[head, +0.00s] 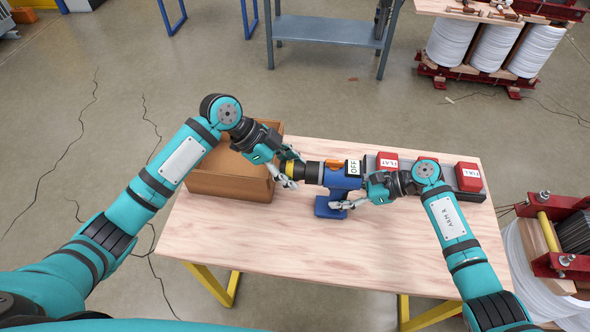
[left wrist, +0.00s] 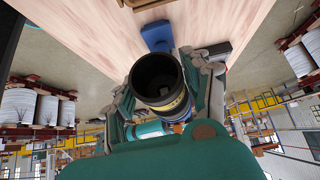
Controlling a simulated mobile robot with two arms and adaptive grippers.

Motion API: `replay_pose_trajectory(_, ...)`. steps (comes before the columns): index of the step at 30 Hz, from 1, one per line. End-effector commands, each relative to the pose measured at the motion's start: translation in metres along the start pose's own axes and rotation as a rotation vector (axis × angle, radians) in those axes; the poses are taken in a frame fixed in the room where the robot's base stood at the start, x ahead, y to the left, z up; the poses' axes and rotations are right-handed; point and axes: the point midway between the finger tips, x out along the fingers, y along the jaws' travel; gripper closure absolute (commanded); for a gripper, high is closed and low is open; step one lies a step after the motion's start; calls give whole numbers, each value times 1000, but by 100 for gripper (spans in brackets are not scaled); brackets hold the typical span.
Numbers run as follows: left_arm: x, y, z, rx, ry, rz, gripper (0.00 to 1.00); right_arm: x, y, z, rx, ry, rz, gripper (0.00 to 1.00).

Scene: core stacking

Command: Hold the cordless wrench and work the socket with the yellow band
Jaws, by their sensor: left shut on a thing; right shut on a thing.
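The cordless wrench (head: 340,180) lies over the wooden table, with a blue body, a black nose, an orange part and a white OFF label on top. My right gripper (head: 345,203) is shut on its blue handle, above the blue battery base (head: 327,208). The black socket with the yellow band (head: 290,169) is at the wrench's left end. My left gripper (head: 287,178) is shut on this socket. In the left wrist view the socket's dark open mouth (left wrist: 157,76) faces the camera between the fingers, its yellow band partly visible.
An open brown box (head: 232,186) stands at the table's left, close to my left gripper. A dark rack with red blocks (head: 468,177), one marked FLAT, lies along the right back edge. The front of the wooden table (head: 290,245) is clear.

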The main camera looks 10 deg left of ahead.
Motion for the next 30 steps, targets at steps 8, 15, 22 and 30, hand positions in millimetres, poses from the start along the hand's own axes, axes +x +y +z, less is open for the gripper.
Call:
replay_pose_trajectory(8, -6, -1, 8, -1, -4, -2, 100, -2, -1, -2, 2, 3, -3, 100)
replay_pose_trajectory(15, -9, -1, 12, -2, -4, -3, 100, -2, 0, -2, 2, 3, -2, 100)
replay_pose_trajectory(22, -12, -1, 17, -2, -3, -2, 100, -1, 0, -2, 2, 3, -1, 100)
replay_pose_trajectory(30, -16, -1, 23, -1, -3, -3, 100, -1, 0, -2, 2, 3, 0, 100)
